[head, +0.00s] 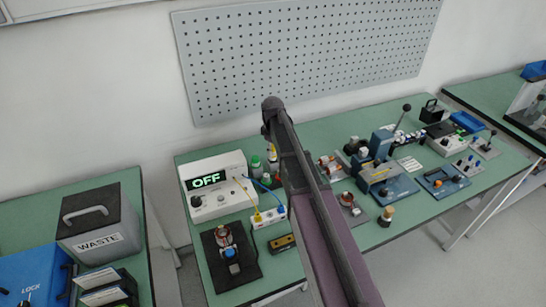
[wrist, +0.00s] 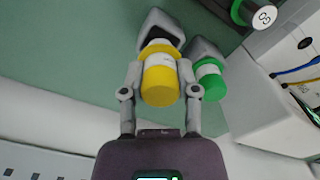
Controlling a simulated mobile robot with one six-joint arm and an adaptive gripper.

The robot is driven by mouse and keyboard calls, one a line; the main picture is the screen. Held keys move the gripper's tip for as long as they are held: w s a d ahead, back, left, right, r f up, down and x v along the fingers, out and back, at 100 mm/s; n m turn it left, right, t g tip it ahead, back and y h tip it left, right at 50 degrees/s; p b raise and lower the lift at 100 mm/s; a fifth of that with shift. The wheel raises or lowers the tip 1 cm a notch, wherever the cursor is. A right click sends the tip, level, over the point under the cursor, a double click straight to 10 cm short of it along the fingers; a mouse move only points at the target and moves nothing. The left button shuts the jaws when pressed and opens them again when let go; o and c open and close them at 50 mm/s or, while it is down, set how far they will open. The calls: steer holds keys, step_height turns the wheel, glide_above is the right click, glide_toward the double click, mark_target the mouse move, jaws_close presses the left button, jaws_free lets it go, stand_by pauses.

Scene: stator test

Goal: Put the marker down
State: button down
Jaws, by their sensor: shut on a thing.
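The marker (wrist: 160,80), yellow at the near end with a white band, stands between the fingers of my gripper (wrist: 161,74) in the wrist view. The fingers are shut on its sides. Its far end points at a grey holder (wrist: 158,22) with a dark opening; I cannot tell whether the marker sits inside it. A green-capped marker (wrist: 209,82) stands close beside, at a second grey holder (wrist: 203,48). In the head view a yellow item (head: 272,154) shows beside my arm, which hides my gripper there.
A white box (head: 215,188) reading OFF, with cables, stands left of my arm on the green bench. A black board with a part (head: 230,258) lies in front. Presses and fixtures (head: 385,180) crowd the right. A WASTE bin (head: 98,222) stands on the left table.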

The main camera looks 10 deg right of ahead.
steer(key=shift+f+b, duration=0.8)
steer(key=shift+f, duration=0.3)
steer(key=shift+f+b, duration=0.45)
steer(key=shift+c, duration=1.8)
jaws_free()
steer(key=shift+r, duration=0.15)
step_height(320, 180, up, 13)
steer(key=p, duration=1.3)
steer(key=shift+f, duration=0.2)
steer(key=s+m, duration=0.9)
steer(key=s, duration=1.5)
steer(key=shift+s+d, duration=0.15)
